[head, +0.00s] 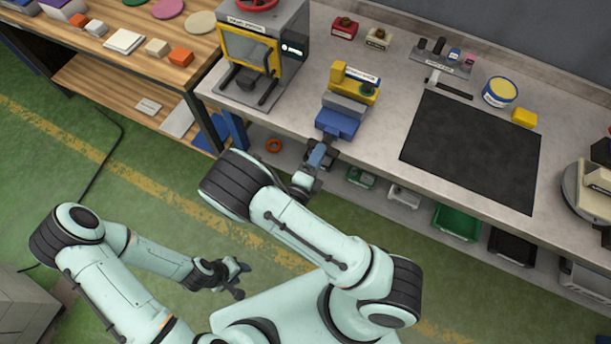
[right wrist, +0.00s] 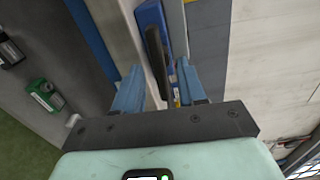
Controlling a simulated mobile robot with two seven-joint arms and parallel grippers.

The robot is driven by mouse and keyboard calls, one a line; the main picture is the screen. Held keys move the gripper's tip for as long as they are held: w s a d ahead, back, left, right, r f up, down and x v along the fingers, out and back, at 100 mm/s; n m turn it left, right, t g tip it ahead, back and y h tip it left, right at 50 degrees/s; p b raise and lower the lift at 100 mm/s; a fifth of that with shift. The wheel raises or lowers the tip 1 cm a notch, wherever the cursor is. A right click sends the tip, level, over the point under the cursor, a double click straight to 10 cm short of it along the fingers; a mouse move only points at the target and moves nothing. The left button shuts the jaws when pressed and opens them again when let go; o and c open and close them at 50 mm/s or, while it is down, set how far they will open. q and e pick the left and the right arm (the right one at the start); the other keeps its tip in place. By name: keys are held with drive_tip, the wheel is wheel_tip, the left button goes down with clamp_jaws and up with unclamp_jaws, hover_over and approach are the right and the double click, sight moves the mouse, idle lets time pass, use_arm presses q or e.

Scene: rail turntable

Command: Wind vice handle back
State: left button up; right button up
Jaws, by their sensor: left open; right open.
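The vice (head: 338,122) stands at the front edge of the grey bench, blue in front with grey and yellow parts behind. My right gripper (head: 318,158) is at the bench edge just in front of it. In the right wrist view the two blue fingers of this gripper (right wrist: 160,80) are apart. A dark bar (right wrist: 155,58), which looks like the vice handle, shows between them in front of the blue vice body (right wrist: 150,18). I cannot tell whether a finger touches it. In the head view the handle is hidden by my gripper. My left gripper (head: 236,280) is open and empty, low over the floor.
A grey and yellow machine (head: 252,55) stands left of the vice. A black mat (head: 470,150) lies to the right, with a round blue and yellow tin (head: 499,92) behind it. Green bins (head: 456,222) sit under the bench. The floor in front is open.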

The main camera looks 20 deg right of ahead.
use_arm(q)
drive_tip(key=s+f+b, duration=0.1)
drive_tip(key=s+f, duration=0.1)
drive_tip(key=shift+s, duration=0.3)
use_arm(e)
drive_tip(key=v, duration=1.1)
drive_tip(key=shift+s, duration=0.15)
drive_tip(key=shift+f, duration=0.1)
